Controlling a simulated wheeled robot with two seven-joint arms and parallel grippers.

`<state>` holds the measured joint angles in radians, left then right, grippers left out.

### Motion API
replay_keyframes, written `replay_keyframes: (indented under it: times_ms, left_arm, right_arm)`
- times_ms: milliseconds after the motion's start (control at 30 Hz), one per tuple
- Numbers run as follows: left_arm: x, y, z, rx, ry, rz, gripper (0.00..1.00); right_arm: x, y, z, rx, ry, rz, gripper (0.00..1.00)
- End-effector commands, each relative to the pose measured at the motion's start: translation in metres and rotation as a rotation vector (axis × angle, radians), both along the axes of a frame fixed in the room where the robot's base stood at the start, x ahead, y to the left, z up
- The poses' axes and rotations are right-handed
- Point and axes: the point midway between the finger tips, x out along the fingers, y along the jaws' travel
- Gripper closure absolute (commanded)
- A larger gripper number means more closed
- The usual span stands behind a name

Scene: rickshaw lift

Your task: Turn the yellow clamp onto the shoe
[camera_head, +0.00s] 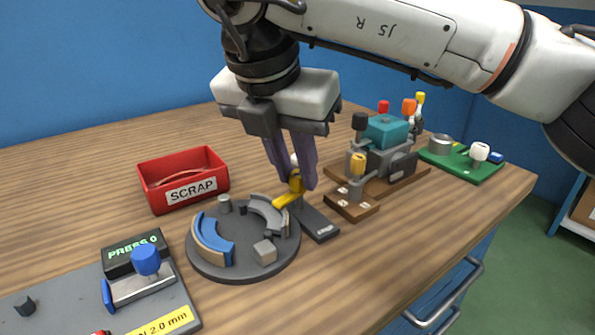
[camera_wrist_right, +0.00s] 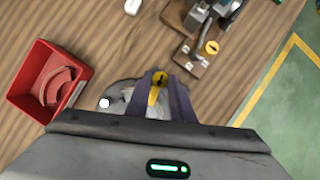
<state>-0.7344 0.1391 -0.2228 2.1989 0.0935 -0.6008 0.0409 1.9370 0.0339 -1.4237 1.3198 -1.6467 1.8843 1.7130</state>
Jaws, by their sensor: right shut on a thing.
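The yellow clamp (camera_head: 286,199) stands at the right back edge of a round dark plate (camera_head: 240,268). Its yellow arm points left over the plate's edge, near a grey curved shoe (camera_head: 268,212). A blue-faced curved shoe (camera_head: 211,240) sits on the plate's left side. My right gripper (camera_head: 294,180) comes down from above, with its purple fingers shut on the clamp. In the right wrist view the clamp (camera_wrist_right: 158,79) shows between the fingertips (camera_wrist_right: 163,90); the fingers hide part of it and the plate. My left gripper is not in view.
A red SCRAP bin (camera_head: 184,182) stands behind the plate, with curved pieces (camera_wrist_right: 59,84) in it. A press fixture (camera_head: 140,285) is at front left.

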Motion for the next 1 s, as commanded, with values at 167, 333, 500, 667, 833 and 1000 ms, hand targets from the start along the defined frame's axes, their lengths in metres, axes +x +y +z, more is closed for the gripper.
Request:
replay_keyframes:
  times_ms: [167, 333, 500, 667, 833, 1000]
  left_arm:
    - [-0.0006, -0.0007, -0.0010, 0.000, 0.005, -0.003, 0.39]
    - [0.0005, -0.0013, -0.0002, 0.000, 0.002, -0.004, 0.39]
    - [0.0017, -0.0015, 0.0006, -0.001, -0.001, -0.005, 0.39]
    - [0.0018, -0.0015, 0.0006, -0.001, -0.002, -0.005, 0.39]
    - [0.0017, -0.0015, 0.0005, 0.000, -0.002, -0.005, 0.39]
    - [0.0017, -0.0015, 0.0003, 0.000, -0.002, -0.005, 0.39]
  right_arm:
    - [0.0014, 0.0011, 0.0015, 0.001, -0.004, -0.111, 1.00]
    - [0.0017, 0.0014, 0.0018, 0.001, -0.004, -0.180, 1.00]
    - [0.0021, 0.0013, 0.0017, 0.001, -0.003, -0.215, 1.00]
    - [0.0021, 0.0013, 0.0017, 0.002, -0.003, -0.227, 1.00]
    - [0.0023, 0.0012, 0.0017, 0.002, -0.004, -0.228, 1.00]
    - [0.0023, 0.0012, 0.0017, 0.002, -0.004, -0.228, 0.76]
